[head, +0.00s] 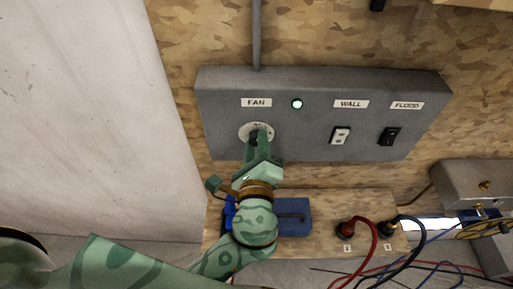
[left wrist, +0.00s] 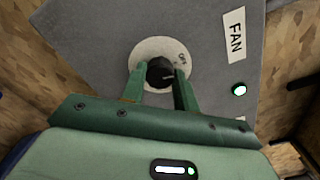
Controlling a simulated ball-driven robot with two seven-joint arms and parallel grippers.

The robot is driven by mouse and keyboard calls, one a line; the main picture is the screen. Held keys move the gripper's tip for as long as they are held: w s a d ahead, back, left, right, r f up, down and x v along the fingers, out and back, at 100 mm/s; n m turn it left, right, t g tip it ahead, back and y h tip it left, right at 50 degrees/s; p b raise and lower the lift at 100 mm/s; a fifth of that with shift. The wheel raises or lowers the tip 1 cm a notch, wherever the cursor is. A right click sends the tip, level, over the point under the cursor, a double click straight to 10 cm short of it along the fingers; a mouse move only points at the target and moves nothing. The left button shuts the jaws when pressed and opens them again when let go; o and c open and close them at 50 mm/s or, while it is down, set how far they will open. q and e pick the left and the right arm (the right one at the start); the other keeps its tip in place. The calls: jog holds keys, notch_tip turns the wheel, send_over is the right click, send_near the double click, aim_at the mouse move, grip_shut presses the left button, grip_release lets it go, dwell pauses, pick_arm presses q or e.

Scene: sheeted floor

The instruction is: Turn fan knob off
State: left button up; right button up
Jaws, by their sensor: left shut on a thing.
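The fan knob is a small black knob (left wrist: 160,72) on a round pale dial plate (left wrist: 178,48), with an "OFF" marking at its upper right in the left wrist view. The dial plate (head: 244,128) also shows in the head view, under the FAN label (head: 256,102) on the grey panel (head: 300,90). My left gripper (head: 260,142) reaches up to it, and its green fingers (left wrist: 161,80) are shut on the knob, one on each side. The gripper hides part of the knob in the head view. A small light (head: 297,104) right of the FAN label glows pale green. My right gripper is not in view.
A white WALL switch (head: 340,135) and a black FLOOD switch (head: 389,136) sit to the right on the panel. Below are a wooden shelf with a blue object (head: 294,214), red and black plugs with cables (head: 375,240), and a grey box (head: 475,182).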

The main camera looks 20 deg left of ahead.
pick_arm(q)
jog(key=shift+n+b, duration=0.6)
jog(key=shift+n, duration=0.6)
jog(key=o, duration=1)
